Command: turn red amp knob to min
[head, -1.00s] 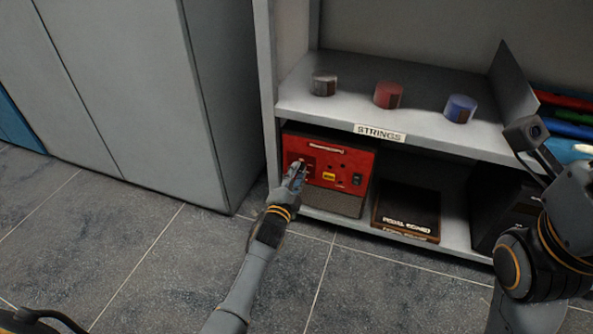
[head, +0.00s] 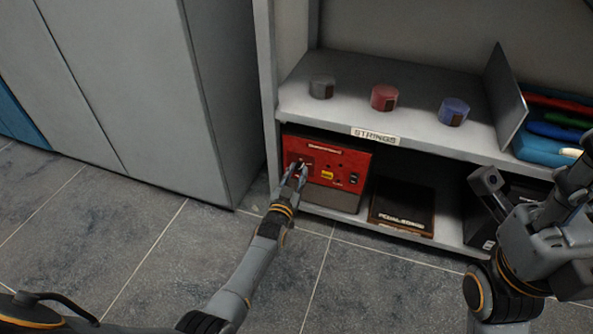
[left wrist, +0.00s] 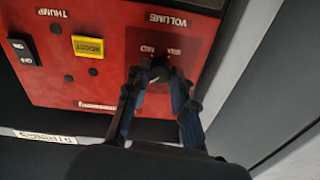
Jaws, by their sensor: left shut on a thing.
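The red amp (head: 345,160) stands on the lower shelf in the head view, its red panel facing out. The dark volume knob (left wrist: 156,72) sits between my left fingertips. My left gripper (head: 297,168) is shut on this knob; its fingers also show in the left wrist view (left wrist: 157,82). The fingers hide part of the knob, so its pointer is unclear. My right gripper (head: 490,185) seems partly in view at the right, its jaws unclear.
A dark pedalboard (head: 402,208) lies right of the amp. Grey, red and blue string containers stand on the shelf (head: 300,106) above. A blue bin (head: 540,150) holds coloured items at the right. A grey cabinet (head: 215,90) stands left; the floor (head: 130,240) is clear.

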